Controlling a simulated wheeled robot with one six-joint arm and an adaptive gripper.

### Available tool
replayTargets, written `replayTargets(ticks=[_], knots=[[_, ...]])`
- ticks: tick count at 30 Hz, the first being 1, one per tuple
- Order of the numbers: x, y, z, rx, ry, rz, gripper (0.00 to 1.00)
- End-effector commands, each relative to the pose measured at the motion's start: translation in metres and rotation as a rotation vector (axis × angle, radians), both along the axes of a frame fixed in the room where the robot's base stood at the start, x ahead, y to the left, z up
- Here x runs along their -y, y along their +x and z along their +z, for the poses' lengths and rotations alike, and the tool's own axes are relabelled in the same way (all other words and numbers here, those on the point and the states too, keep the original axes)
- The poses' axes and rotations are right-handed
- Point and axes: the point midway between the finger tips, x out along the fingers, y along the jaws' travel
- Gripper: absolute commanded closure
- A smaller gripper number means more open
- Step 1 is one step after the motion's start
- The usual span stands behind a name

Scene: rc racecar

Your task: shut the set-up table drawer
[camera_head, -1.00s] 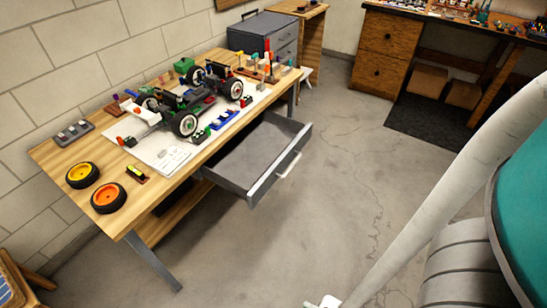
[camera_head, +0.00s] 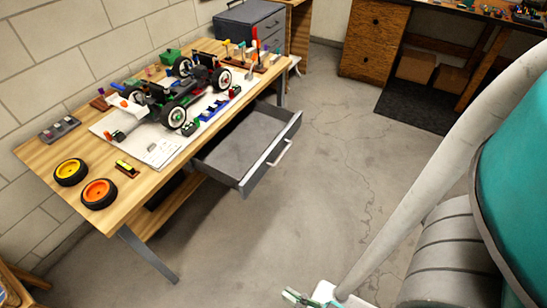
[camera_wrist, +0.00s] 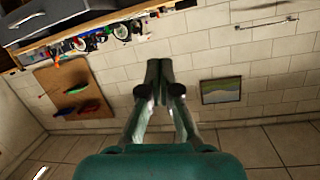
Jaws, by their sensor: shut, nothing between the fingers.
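The set-up table (camera_head: 150,215) is a wooden bench against the block wall in the head view. Its grey drawer (camera_head: 238,150) is pulled well out toward the open floor and looks empty. The drawer has a light bar handle (camera_head: 280,153) on its front. My gripper (camera_head: 296,297) shows at the bottom edge of the head view, apart from the drawer, in front of it and lower in the picture. In the wrist view my gripper (camera_wrist: 159,75) has its fingers together with nothing between them. The drawer's inner back is hidden under the tabletop.
An RC car (camera_head: 170,95) stands on a white sheet on the tabletop, with wheels and small parts around it. A wooden workbench (camera_head: 375,40) is at the back right. The floor (camera_head: 320,150) before the drawer is clear.

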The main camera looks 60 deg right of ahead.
Motion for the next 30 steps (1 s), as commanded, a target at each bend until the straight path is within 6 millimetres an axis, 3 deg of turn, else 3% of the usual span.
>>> replayTargets(ticks=[8,14,20,24,30], knots=[[0.049,0.064,-0.066,0.131,0.315,-0.248,1.00],[0.103,0.110,-0.102,0.253,0.534,-0.401,1.00],[0.175,0.152,-0.127,0.401,0.743,-0.533,1.00],[0.236,0.175,-0.137,0.518,0.884,-0.611,1.00],[0.322,0.193,-0.142,0.678,1.058,-0.691,1.00]])
